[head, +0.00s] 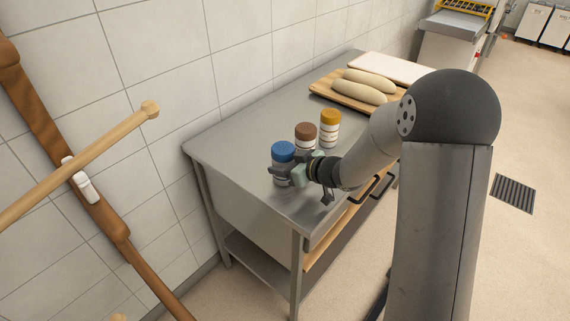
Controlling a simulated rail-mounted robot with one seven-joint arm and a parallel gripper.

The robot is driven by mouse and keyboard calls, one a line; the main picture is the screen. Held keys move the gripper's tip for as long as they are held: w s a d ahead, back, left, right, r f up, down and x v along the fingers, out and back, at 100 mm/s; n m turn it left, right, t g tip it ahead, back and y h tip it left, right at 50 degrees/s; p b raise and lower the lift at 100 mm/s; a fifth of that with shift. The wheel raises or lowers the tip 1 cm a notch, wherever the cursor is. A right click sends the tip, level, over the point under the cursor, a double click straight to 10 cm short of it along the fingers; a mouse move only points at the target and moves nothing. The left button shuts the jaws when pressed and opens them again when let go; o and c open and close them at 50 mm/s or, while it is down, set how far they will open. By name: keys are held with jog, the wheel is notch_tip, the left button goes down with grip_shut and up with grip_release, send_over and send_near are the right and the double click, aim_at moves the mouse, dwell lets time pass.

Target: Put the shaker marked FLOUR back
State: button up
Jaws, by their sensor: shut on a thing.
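Three shakers stand near the middle of a steel table (236,143) in the head view. One has a blue lid (283,149), one a brown lid (305,131) and one a yellow lid (330,118). Their labels are too small to read, so I cannot tell which is marked FLOUR. My gripper (287,176) is shut on the blue-lidded shaker, around its lower body. That shaker looks upright; I cannot tell whether its base touches the table. My gripper hides part of its lower body.
A wooden board (322,87) with two pale loaves (366,85) lies behind the shakers, beside a white board (396,66). The table's left end is bare. Wooden poles (100,146) cross the left foreground. A tiled wall runs behind the table.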

jog(key=shift+f, duration=0.2)
jog(key=o, duration=1.1)
jog(key=shift+r, duration=0.1)
